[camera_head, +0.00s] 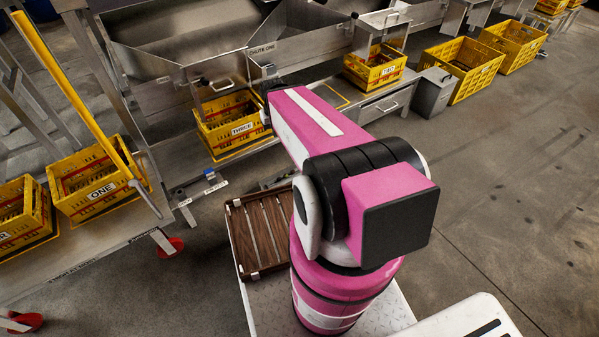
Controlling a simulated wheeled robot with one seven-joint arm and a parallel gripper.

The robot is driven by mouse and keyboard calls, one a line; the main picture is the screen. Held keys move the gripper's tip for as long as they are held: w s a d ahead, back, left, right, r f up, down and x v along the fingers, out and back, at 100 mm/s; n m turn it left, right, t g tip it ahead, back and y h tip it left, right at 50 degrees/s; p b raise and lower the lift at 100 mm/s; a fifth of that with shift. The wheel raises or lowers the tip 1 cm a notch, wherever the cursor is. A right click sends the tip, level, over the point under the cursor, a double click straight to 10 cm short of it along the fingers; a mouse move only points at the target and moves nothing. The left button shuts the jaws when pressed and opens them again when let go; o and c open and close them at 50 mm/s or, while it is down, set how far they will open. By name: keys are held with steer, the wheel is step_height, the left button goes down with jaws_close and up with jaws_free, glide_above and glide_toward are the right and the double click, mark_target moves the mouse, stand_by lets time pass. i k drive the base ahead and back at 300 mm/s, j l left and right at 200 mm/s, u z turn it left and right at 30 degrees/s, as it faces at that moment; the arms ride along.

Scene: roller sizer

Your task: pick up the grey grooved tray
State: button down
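I cannot pick out a grey grooved tray for certain in the head view. A small dark grey piece (277,180) shows just behind the brown slatted tray, partly covered by my arm; I cannot tell what it is. My pink and white arm reaches forward toward the chutes. Its far end is hidden behind its own links, so my gripper does not show.
A brown slatted tray (262,232) lies on the metal deck beside my arm. Yellow crates marked ONE (100,190) and THREE (240,130) stand under steel chutes (190,40). More yellow crates (462,65) stand at the back right. The concrete floor on the right is clear.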

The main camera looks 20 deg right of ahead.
mark_target(273, 183)
steer(key=z, duration=0.15)
steer(key=k+j+z, duration=0.2)
steer(key=j, duration=0.25)
steer(key=k+j+z, duration=0.15)
steer(key=j, duration=0.25)
steer(key=k+j+z, duration=0.2)
steer(key=j, duration=0.2)
steer(key=i+j, duration=0.05)
